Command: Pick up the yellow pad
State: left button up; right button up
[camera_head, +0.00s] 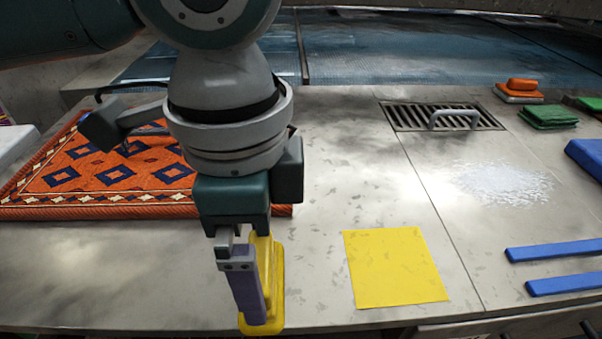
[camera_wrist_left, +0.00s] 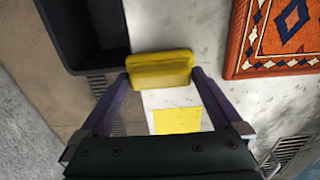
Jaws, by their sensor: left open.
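A thick yellow pad (camera_head: 275,285) is near the front edge of the counter, partly hidden behind my left gripper (camera_head: 253,312). In the left wrist view, the yellow pad (camera_wrist_left: 160,70) lies across the space between the tips of my left gripper (camera_wrist_left: 160,77). One purple finger is at each end of the pad, and the jaws are open. I cannot tell whether the fingers touch it. A flat yellow square (camera_head: 395,267) lies on the counter to the right; it also shows in the left wrist view (camera_wrist_left: 177,121). My right gripper is not in view.
An orange patterned rug (camera_head: 110,170) lies at the left. A metal drain grate (camera_head: 440,116), white powder (camera_head: 505,184), green pads (camera_head: 548,117), an orange block (camera_head: 522,85) and blue strips (camera_head: 555,251) are at the right. A dark bin (camera_wrist_left: 88,35) shows in the wrist view.

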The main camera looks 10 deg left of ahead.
aim_at(258, 259)
pick_arm(q)
jog(key=c, duration=1.2)
notch_tip(258, 259, up, 20)
jog(key=p, duration=0.3)
jog(key=shift+p, duration=0.35)
jog(key=shift+c, duration=0.2)
